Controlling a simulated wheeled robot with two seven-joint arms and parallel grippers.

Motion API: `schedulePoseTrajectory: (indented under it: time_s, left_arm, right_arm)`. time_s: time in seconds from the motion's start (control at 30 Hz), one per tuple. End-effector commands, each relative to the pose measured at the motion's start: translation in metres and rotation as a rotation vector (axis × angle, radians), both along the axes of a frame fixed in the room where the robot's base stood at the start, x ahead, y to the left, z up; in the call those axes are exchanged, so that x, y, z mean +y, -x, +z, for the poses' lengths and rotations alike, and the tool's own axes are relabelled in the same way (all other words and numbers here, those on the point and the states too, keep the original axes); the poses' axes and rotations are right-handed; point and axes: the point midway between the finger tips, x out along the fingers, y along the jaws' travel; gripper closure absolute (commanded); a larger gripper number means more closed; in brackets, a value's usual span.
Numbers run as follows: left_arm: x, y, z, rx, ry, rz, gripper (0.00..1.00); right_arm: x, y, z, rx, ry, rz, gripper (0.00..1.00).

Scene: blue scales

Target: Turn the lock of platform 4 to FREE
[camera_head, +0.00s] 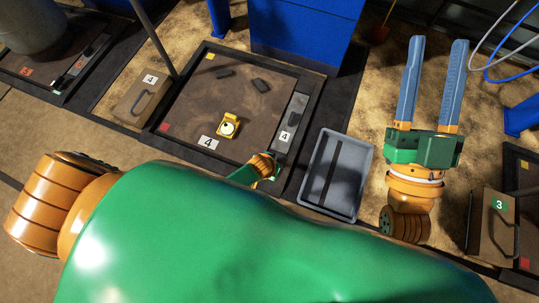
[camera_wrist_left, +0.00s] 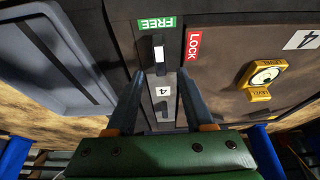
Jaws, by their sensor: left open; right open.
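Platform 4 (camera_head: 190,108) is a dark square plate in a black frame, with a white "4" label. Its lock panel (camera_head: 297,107) runs along the right side. In the left wrist view the lock lever (camera_wrist_left: 159,55), a black bar with a white mark, lies in line with the green FREE label (camera_wrist_left: 157,23). The red LOCK label (camera_wrist_left: 193,45) is to its right. My left gripper (camera_wrist_left: 160,74) is open, its fingertips on both sides near the lever's lower end; I see no contact. My arm partly hides it in the head view. My right gripper (camera_head: 438,42) is open and empty.
A yellow level (camera_head: 229,124) and two dark pieces lie on the platform. A grey tray (camera_head: 355,170) stands to its right. A weight block marked 4 (camera_head: 140,100) stands left, one marked 3 (camera_head: 493,225) right. Blue posts (camera_head: 305,35) stand behind.

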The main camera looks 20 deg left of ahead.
Motion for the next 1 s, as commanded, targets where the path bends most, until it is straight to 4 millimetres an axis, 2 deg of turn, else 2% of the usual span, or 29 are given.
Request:
schedulePoseTrajectory:
  time_s: [0.1,0.2,0.4,0.57,1.0]
  left_arm:
    - [0.0,0.003,0.008,0.001,0.0,0.0,0.47]
    - [0.0,0.005,0.013,0.0,0.0,0.0,0.47]
    - [0.0,0.008,0.018,0.001,0.0,0.0,0.47]
    - [0.0,0.008,0.019,0.001,0.0,0.0,0.47]
    - [0.001,0.009,0.021,0.002,-0.001,0.001,0.47]
  right_arm:
    - [-0.001,-0.02,-0.031,0.201,0.047,-0.019,0.5]
    - [-0.003,-0.031,-0.062,0.368,0.086,-0.034,0.5]
    - [-0.008,-0.036,-0.11,0.607,0.138,-0.052,0.5]
    - [-0.01,-0.036,-0.124,0.676,0.153,-0.056,0.5]
    - [-0.01,-0.036,-0.128,0.694,0.157,-0.058,0.5]
